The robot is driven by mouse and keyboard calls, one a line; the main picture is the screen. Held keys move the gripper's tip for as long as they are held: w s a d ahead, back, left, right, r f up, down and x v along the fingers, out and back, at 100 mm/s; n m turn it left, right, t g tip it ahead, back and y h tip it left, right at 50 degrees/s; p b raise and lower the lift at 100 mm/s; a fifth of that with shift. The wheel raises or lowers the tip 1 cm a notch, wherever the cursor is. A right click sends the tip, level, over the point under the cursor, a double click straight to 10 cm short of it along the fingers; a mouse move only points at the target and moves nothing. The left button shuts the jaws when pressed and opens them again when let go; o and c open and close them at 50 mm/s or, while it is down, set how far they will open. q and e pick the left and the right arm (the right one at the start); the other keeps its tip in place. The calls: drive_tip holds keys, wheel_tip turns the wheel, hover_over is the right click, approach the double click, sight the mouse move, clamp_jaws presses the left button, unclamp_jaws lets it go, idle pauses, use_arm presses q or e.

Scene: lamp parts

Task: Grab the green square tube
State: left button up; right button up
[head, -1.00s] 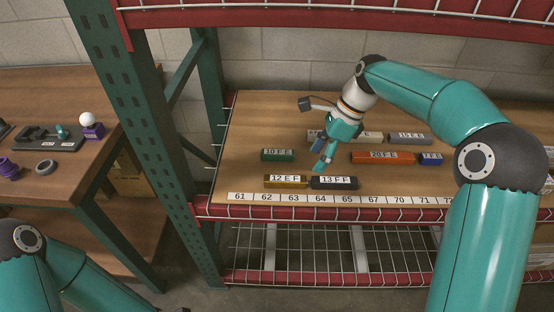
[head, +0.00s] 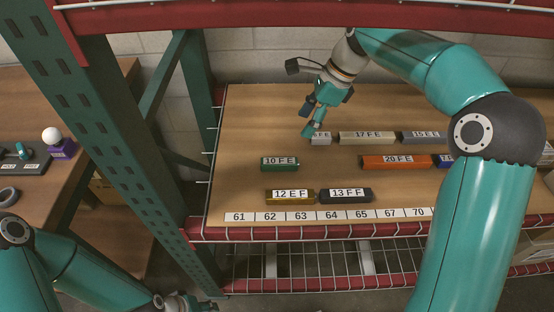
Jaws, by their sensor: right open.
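The green square tube (head: 280,164), labelled 10 F E, lies flat on the wooden shelf toward the left. My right gripper (head: 310,125) is above the shelf, up and to the right of the green tube and apart from it. It is open and holds nothing; its fingers point down near a light grey tube (head: 321,138). My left gripper (head: 190,303) shows only partly at the bottom edge, below the shelf and far from the tube; its jaws cannot be made out.
A yellow tube (head: 290,195) and a black tube (head: 345,195) lie in front. A beige tube (head: 367,138), grey tube (head: 424,137) and orange tube (head: 395,162) lie to the right. A green post (head: 110,130) stands left of the shelf.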

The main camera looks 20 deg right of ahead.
sight(281, 161)
drive_tip(key=b+x, duration=0.2)
drive_tip(key=x, duration=1.2)
drive_tip(key=shift+a+f, duration=0.15)
drive_tip(key=shift+f, duration=0.2)
drive_tip(key=shift+w+a+f+b, duration=0.1)
drive_tip(key=shift+a+f+b, duration=0.15)
drive_tip(key=shift+f, duration=0.25)
drive_tip(key=shift+f, duration=0.25)
clamp_jaws()
